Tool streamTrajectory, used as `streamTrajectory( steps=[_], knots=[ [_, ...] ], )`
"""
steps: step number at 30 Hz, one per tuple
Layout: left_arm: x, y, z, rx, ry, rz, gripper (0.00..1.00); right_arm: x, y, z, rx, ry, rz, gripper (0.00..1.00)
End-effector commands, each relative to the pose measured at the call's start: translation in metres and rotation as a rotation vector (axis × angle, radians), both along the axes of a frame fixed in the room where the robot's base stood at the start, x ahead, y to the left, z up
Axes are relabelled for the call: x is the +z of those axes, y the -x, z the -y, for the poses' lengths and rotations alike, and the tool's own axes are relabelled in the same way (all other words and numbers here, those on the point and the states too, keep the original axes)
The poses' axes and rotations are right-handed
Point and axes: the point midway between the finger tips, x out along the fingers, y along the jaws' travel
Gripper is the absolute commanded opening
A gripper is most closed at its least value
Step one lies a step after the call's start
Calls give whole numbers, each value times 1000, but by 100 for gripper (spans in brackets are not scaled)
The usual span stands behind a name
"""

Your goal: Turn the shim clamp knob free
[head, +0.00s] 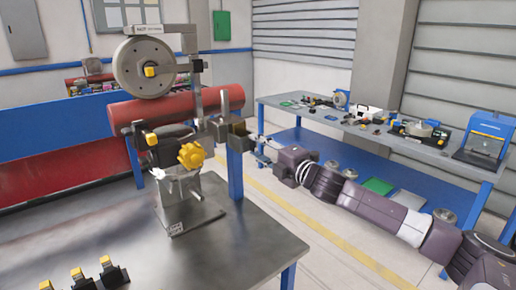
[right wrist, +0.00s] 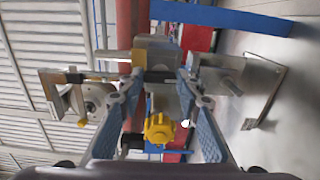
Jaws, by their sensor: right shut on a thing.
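The yellow lobed knob (head: 192,155) sits on the front of the grey metal clamp stand (head: 190,212) on the near bench. It also shows in the right wrist view (right wrist: 160,130), between my finger links and not touching them. What this block joins to is unclear. My left gripper is not in view.
A large grey wheel (head: 138,68) and a red roller (head: 180,106) stand above and behind the clamp. Several black-and-yellow clips (head: 83,280) are at the bench's front left. The bench top (head: 240,245) right of the stand is clear. A blue-framed table (head: 330,127) stands behind.

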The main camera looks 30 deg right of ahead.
Motion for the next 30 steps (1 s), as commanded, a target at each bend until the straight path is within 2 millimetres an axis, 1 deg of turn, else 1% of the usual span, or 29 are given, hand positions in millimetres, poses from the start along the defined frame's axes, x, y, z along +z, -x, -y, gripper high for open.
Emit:
streamTrajectory(
  steps=[2,3,8,20,30],
  knots=[
    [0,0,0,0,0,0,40,-3,0,-1,2,-2,-5,7],
    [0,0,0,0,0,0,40,-3,0,-1,2,-2,-5,33],
    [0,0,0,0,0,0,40,-3,0,-1,2,-3,-4,49],
    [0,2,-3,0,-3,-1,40,-2,3,0,1,-2,-3,49],
    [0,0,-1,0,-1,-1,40,-3,28,1,2,-1,-6,49]
  ],
)
